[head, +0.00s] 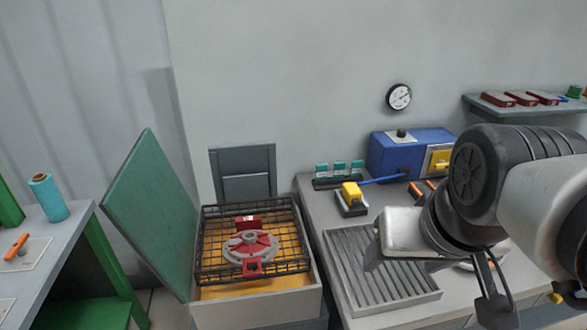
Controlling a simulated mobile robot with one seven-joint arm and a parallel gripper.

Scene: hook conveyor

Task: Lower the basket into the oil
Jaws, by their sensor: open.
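A dark wire basket (208,262) sits at the opening of a light-grey tank (255,316). Yellow-orange oil (225,292) shows below and in front of the basket, and through its mesh. A round grey and red part lies in the basket. The basket looks level and above the oil, but I cannot tell the exact gap. The tank's green lid (152,215) stands open at the left. My gripper (372,262) is open, to the right of the basket and apart from it, over the ribbed tray. Its fingers are partly hidden by the hand.
A grey ribbed tray (345,262) lies on the right bench. A yellow-topped block (351,196), a blue box (395,160) and teal-topped items (339,170) stand behind it. A left bench (60,240) holds a teal spool (48,197). A gauge (399,96) hangs on the wall.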

